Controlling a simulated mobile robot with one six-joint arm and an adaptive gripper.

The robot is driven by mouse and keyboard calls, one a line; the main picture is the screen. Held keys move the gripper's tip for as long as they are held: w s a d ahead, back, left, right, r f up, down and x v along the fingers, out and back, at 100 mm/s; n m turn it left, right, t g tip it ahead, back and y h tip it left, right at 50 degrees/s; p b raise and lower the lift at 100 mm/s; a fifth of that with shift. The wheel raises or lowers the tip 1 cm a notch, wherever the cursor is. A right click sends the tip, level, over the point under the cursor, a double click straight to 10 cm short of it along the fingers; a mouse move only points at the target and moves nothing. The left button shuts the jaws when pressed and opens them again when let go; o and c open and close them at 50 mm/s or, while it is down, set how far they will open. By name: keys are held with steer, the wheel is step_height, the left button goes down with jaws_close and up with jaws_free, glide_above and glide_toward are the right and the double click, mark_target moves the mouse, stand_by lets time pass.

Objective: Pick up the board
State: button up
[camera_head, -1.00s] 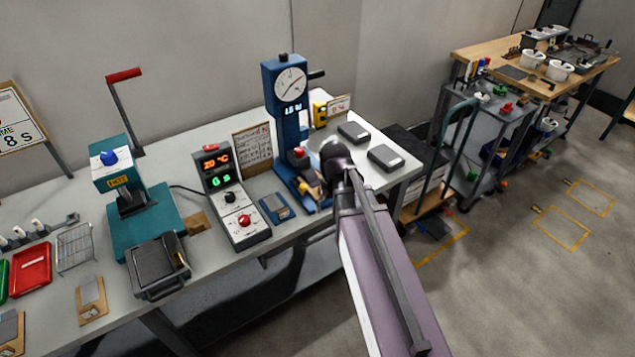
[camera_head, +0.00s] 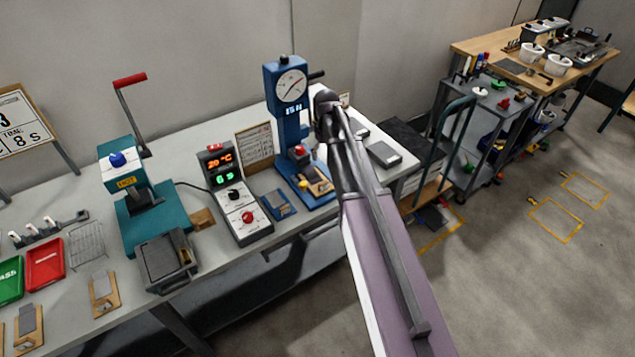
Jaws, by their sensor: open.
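A small tan board with a grey piece on it (camera_head: 318,181) lies on the base of the blue dial press (camera_head: 290,125). Similar tan boards with grey pieces lie at the front left of the bench, one (camera_head: 104,292) beside the wire rack and another (camera_head: 29,328) near the picture's lower left edge. I cannot tell which one is the task's board. My arm rises from the lower right, and its dark joint is just right of the dial press. My gripper is not visible; I see no fingers at any board.
The grey bench (camera_head: 220,270) also holds a control box (camera_head: 236,195), a teal lever press (camera_head: 150,205), red (camera_head: 45,265) and green (camera_head: 10,280) trays. Grey boxes (camera_head: 383,155) sit at its right end. A cart (camera_head: 490,120) stands right. Floor at right is mostly clear.

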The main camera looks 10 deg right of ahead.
steer(key=shift+f, duration=0.1)
steer(key=b, duration=0.9)
glide_above(323, 183)
steer(key=f, duration=0.8)
steer(key=shift+w+d+f, duration=0.2)
steer(key=shift+w+d, duration=0.1)
steer(key=shift+w, duration=0.05)
steer(key=f+b, duration=0.3)
steer(key=shift+s+a+f, duration=0.2)
steer(key=shift+s+a, duration=0.05)
steer(key=shift+f+b, duration=0.95)
steer(key=c, duration=1.2)
